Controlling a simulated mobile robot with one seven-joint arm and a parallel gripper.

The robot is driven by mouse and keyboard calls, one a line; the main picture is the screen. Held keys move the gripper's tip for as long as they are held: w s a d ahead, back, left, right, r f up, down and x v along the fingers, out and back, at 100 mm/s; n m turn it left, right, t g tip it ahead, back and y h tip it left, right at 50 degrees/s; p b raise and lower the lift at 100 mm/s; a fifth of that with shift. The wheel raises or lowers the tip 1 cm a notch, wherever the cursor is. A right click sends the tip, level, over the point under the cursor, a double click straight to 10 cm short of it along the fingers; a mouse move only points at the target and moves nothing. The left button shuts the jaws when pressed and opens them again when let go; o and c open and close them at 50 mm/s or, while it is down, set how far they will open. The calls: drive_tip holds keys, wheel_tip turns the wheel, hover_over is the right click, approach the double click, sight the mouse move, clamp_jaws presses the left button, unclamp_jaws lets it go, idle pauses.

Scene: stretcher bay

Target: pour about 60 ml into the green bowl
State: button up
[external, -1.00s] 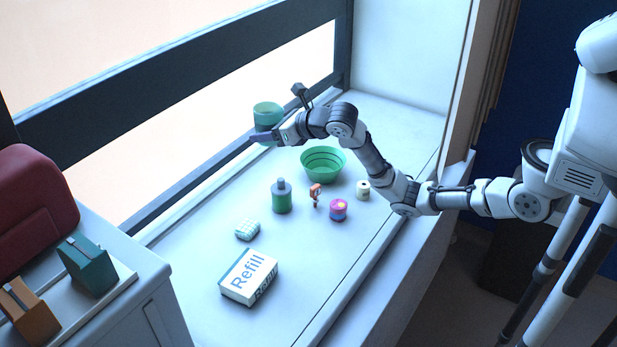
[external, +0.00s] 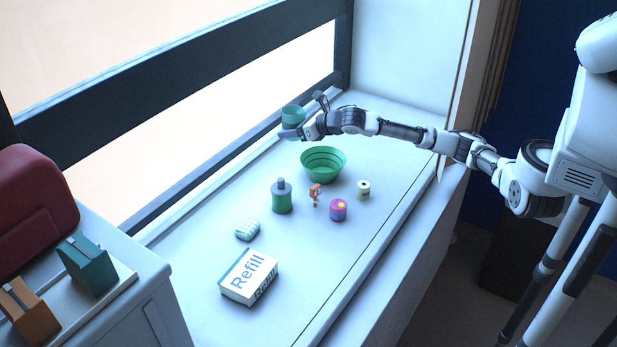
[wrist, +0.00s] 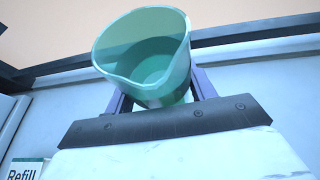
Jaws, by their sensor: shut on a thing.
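The green bowl (external: 324,170) stands on the white counter in the external view, with dark rings on its inner wall. My gripper (external: 293,132) is shut on a translucent green beaker (external: 293,116) above and behind the bowl, a little to its left. In the wrist view, the beaker (wrist: 146,58) sits between my gripper's fingers (wrist: 160,92), and its spouted rim faces the camera. A darker green area shows at its inner bottom; I cannot tell the liquid level. The bowl is not in the wrist view.
On the counter stand a green bottle with a grey top (external: 281,197), an orange clip-like item (external: 316,193), a pink jar (external: 338,211), a pale roll (external: 363,190), a checkered packet (external: 247,230) and a Refill box (external: 248,278). A dark window rail (external: 200,173) runs behind.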

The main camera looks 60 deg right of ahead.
drive_tip(key=s+d+f+h, duration=0.1)
drive_tip(key=d+f, duration=0.2)
drive_tip(key=d, duration=0.3)
drive_tip(key=s+d+f+m, duration=0.1)
drive_tip(key=s+d+f, duration=0.1)
drive_tip(key=d+f, duration=0.2)
drive_tip(key=s+d+f+m+h, duration=0.1)
drive_tip(key=s+d+f, duration=0.1)
drive_tip(key=d, duration=0.8)
drive_tip(key=shift+f+h, duration=0.3)
drive_tip(key=shift+f, duration=0.5)
drive_tip(key=shift+a+r, duration=0.15)
drive_tip(key=shift+a, duration=0.05)
drive_tip(key=a+r+n+t+h+b, duration=0.2)
drive_tip(key=a+r+n+t+h, duration=0.1)
drive_tip(key=n, duration=0.4)
wheel_tip(320, 180, up, 3)
drive_tip(key=shift+s+f+n+h+b, duration=0.2)
drive_tip(key=shift+s+n+h+b, duration=0.1)
drive_tip(key=shift+n+h, duration=0.15)
drive_tip(key=shift+f+n+t+h+b, duration=0.25)
drive_tip(key=shift+n+t+b, duration=0.4)
drive_tip(key=shift+b, duration=0.85)
drive_tip(key=shift+r+n, duration=0.25)
drive_tip(key=shift+n, duration=0.05)
